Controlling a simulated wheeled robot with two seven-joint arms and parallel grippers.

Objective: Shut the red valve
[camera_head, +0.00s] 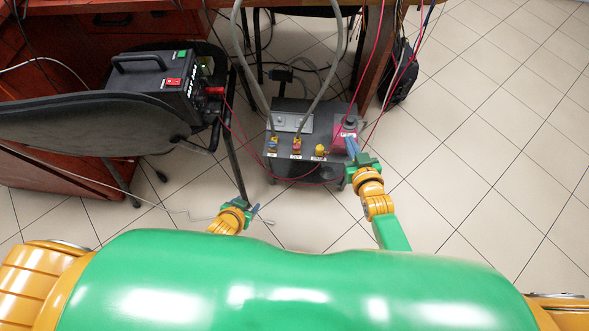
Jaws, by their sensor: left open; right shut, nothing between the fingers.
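A dark grey box (284,165) stands on the floor at the centre of the head view. On its top is a yellow fitting with a small red handle, the red valve (297,144); a grey hose runs up from it. Its handle is too small to tell whether it is turned open or shut. My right gripper (351,147) is shut and empty at the box's right edge, beside a red block with a dark knob (344,130); I cannot tell if they touch. My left gripper (251,207) is open and empty, left of and nearer than the box.
A blue-handled fitting (272,144) with a second hose and a yellow fitting (319,151) flank the red valve. A black chair (90,122) and a black device (160,82) fill the left. Thin red cables cross the box. Tiled floor (480,150) at right is clear.

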